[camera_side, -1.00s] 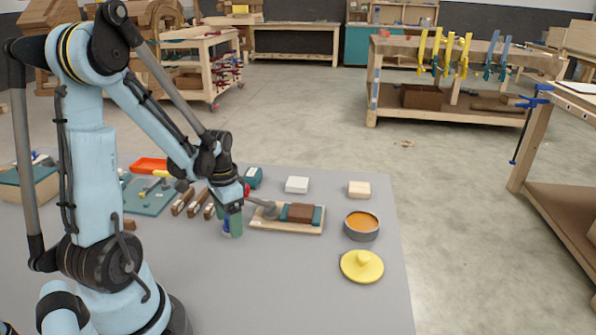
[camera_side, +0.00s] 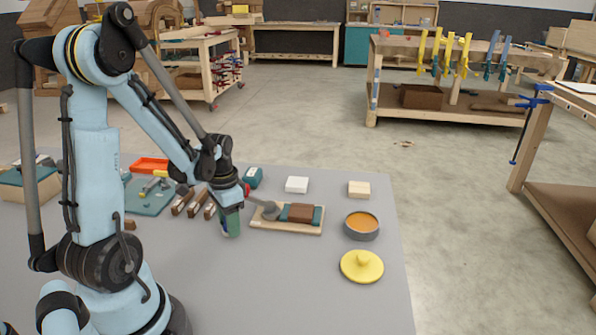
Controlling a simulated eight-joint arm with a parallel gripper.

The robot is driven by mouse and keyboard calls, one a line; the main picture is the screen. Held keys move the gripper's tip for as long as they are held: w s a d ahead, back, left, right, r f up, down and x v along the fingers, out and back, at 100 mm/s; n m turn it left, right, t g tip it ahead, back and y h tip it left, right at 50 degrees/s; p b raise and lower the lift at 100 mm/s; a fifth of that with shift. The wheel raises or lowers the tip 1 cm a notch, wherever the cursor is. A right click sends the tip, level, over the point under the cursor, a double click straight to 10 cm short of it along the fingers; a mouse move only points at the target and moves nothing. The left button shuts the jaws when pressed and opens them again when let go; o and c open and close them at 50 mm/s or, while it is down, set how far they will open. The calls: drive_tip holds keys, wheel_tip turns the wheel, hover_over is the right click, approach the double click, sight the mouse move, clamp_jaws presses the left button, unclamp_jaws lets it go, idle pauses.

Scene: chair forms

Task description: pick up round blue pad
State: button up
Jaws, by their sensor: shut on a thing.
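My gripper (camera_side: 229,210) points down over the grey tabletop, left of the wooden board. It is shut on a small green item with some blue on it (camera_side: 231,224), which looks slightly tilted. My fingers hide its top, and I cannot tell whether it touches the table. I cannot clearly make out a round blue pad in this view.
The wooden board (camera_side: 287,228) bears a brown block, teal pieces and a grey tool. Right of it stand a tin with orange contents (camera_side: 361,225) and a yellow knobbed lid (camera_side: 361,266). Wood-handled tools (camera_side: 183,201) lie left. The front tabletop is clear.

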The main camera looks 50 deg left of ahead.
drive_tip(key=shift+r, duration=0.15)
drive_tip(key=shift+r, duration=0.55)
wheel_tip(320, 180, up, 2)
drive_tip(key=shift+r, duration=0.2)
drive_tip(key=w+d+r, duration=0.1)
drive_tip(key=d+r, duration=0.6)
drive_tip(key=d, duration=0.4)
drive_tip(key=shift+d, duration=0.35)
drive_tip(key=shift+w+r, duration=0.1)
drive_tip(key=o, duration=0.4)
drive_tip(key=shift+c, duration=1.4)
